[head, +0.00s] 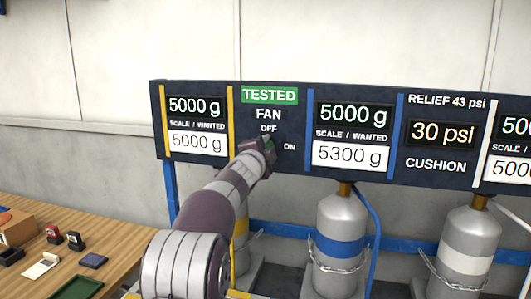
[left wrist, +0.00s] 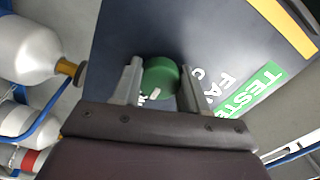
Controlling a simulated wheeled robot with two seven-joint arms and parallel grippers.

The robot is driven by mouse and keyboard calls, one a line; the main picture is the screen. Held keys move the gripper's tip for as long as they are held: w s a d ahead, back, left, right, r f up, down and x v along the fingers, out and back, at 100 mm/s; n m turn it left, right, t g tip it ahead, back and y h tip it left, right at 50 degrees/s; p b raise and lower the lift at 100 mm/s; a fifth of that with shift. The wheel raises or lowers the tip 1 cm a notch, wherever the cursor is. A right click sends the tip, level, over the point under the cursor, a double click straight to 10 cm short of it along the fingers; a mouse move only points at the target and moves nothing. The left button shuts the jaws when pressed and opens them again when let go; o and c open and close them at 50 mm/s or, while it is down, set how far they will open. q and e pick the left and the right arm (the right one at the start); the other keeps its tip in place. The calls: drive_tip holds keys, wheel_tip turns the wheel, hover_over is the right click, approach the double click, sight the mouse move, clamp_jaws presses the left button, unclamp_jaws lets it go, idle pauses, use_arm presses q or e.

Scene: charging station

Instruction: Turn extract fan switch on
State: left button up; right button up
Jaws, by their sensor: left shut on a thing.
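The fan switch is a round green knob (left wrist: 160,74) on the dark panel (head: 289,118), under the TESTED and FAN labels. In the left wrist view the knob sits between the two fingers of my left gripper (left wrist: 162,88), which is shut on it. A pale pointer mark shows on the knob's near side. In the head view my left gripper (head: 262,146) covers most of the knob, just below OFF and left of ON. Which label the pointer faces I cannot tell for sure. My right gripper is not in view.
Scale displays (head: 351,134) flank the fan section. Grey gas cylinders (head: 341,232) with chains and a blue hose stand below the panel. A wooden table (head: 120,235) at left holds small boxes, a green tray (head: 76,287) and other small items.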

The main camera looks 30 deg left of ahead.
use_arm(q)
drive_tip(key=shift+f+m, duration=0.3)
drive_tip(key=shift+f, duration=0.15)
drive_tip(key=o, duration=0.9)
drive_tip(key=shift+o, duration=0.8)
drive_tip(key=shift+a+r, duration=0.1)
drive_tip(key=shift+r, duration=0.15)
drive_tip(key=b+v, duration=0.3)
drive_tip(key=v, duration=0.9)
drive_tip(key=shift+s, duration=0.35)
